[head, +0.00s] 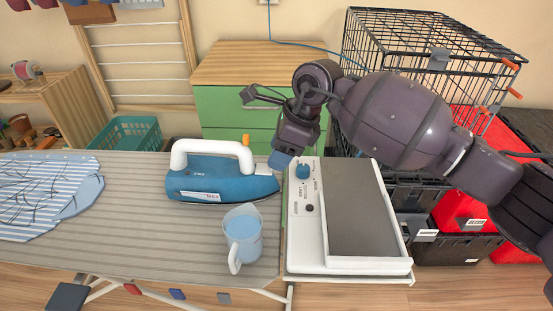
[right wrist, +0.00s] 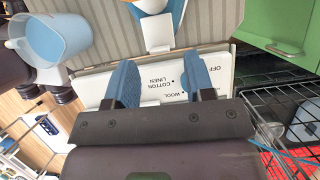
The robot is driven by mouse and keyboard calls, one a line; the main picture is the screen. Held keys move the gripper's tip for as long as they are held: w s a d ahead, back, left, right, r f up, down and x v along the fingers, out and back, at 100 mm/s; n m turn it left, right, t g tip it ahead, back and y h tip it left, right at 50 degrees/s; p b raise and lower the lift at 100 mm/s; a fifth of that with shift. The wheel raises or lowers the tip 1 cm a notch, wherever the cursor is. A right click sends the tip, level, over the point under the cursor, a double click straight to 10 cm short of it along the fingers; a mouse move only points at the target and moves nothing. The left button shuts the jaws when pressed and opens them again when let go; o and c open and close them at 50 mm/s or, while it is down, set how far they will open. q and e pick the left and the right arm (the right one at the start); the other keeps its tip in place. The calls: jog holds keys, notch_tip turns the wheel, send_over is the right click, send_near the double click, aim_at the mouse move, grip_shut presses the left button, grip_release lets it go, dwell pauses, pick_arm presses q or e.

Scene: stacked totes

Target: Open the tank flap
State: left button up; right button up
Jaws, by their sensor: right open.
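A blue steam iron (head: 218,186) with a white arched handle lies on the striped ironing board, its nose pointing right. In the right wrist view the blue and white end of the iron (right wrist: 176,14) shows at the top, with a small white tab (right wrist: 157,32) that may be the tank flap. I cannot clearly tell whether the flap is open. My right gripper (head: 281,160) is just right of the iron's nose, above the board's edge. Its two blue fingers (right wrist: 160,86) are apart with nothing between them, over the white labelled panel. My left gripper is not in view.
A cup of blue water (head: 242,238) stands in front of the iron. A wire crate (head: 425,45) and totes stand behind my right arm. The board's middle is clear.

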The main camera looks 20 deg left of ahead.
aim_at(264, 166)
jog(key=shift+x, duration=1.3)
grip_shut()
